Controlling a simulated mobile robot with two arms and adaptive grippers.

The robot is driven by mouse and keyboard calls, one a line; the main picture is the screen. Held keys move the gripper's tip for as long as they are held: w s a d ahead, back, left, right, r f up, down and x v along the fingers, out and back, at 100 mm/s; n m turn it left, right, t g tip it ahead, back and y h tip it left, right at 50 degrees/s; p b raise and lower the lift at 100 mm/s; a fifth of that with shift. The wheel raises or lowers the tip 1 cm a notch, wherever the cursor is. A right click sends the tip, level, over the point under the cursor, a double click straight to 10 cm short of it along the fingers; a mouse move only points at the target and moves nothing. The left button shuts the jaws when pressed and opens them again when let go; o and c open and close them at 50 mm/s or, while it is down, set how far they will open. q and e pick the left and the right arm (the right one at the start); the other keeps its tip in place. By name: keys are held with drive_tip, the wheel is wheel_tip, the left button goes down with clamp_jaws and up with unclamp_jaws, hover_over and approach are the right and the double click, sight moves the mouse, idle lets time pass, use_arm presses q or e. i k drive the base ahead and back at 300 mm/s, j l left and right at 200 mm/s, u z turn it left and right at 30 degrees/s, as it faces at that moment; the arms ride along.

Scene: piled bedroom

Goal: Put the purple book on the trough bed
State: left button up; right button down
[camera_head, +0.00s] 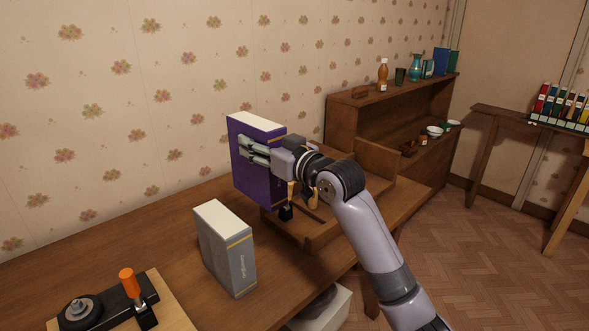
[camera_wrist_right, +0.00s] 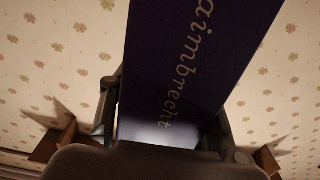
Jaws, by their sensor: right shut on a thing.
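The purple book (camera_head: 245,177) is upright, with a pale top edge, above the wooden table in the head view. My right gripper (camera_head: 254,149) is shut on it. In the right wrist view the purple cover (camera_wrist_right: 190,65) with pale lettering fills the middle between the fingers. A brown wooden trough-like bed (camera_head: 322,236) with raised sides stands on the table, just right of and below the book. My right gripper and wrist hide part of it. Whether the book touches anything below cannot be told. My left gripper is not in view.
A grey book (camera_head: 229,252) stands upright on the table (camera_head: 165,232) in front. A board at the front left carries a dark tool with an orange handle (camera_head: 128,283). Several small items lie in the trough bed. A shelf unit (camera_head: 343,117) with bottles stands behind.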

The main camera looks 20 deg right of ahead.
sight(369, 177)
drive_tip(key=i+l, duration=0.1)
drive_tip(key=l, duration=0.3)
drive_tip(key=i+l, duration=0.1)
drive_tip(key=l, duration=0.3)
drive_tip(key=i+l, duration=0.15)
drive_tip(key=l, duration=0.25)
drive_tip(key=i+l, duration=0.1)
drive_tip(key=l, duration=0.35)
drive_tip(key=i+l, duration=0.1)
drive_tip(key=l, duration=0.3)
drive_tip(key=i+l, duration=0.1)
drive_tip(key=l, duration=0.3)
